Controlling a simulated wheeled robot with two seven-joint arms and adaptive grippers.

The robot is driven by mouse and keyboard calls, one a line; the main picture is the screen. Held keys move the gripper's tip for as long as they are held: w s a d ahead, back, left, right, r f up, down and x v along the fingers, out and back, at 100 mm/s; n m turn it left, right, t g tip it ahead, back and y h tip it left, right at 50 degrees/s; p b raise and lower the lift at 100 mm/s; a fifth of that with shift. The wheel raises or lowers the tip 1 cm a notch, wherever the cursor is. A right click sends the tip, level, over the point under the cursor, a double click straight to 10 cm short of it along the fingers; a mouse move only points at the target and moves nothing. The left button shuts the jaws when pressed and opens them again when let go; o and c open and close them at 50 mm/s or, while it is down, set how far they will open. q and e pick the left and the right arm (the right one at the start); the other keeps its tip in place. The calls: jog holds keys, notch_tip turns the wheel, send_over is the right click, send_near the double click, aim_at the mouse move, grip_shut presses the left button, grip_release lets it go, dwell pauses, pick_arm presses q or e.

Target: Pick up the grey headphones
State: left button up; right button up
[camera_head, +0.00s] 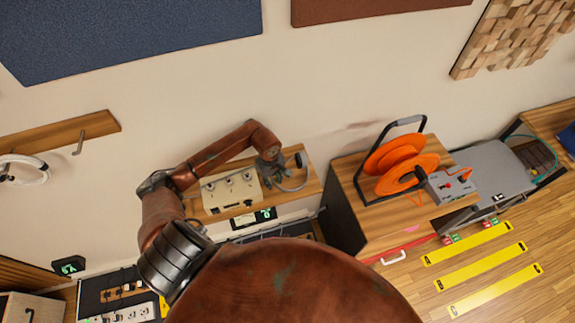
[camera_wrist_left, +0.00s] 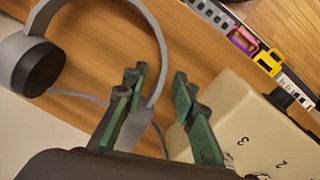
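The grey headphones (camera_head: 299,161) lie on a wooden wall shelf (camera_head: 313,186), beside a cream box with knobs (camera_head: 230,192). In the left wrist view, one ear cup of the headphones (camera_wrist_left: 38,68) with a dark pad is at upper left. The grey band arcs over to the other cup, low between the fingers. My left gripper (camera_head: 270,168) is at the headphones. In the left wrist view it (camera_wrist_left: 160,105) is open, with green fingers apart on either side of the band's near end. Contact cannot be told. My right gripper is not in view.
The cream box (camera_wrist_left: 245,125) is close to the right finger in the wrist view. An orange cable reel (camera_head: 400,165) stands on a wooden cabinet to the right. A white ring-shaped item (camera_head: 24,164) is at far left. Yellow strips (camera_head: 480,268) lie on the floor.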

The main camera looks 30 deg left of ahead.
pick_arm(q)
jog(key=shift+c, duration=0.7)
grip_shut()
jog(key=shift+r, duration=0.1)
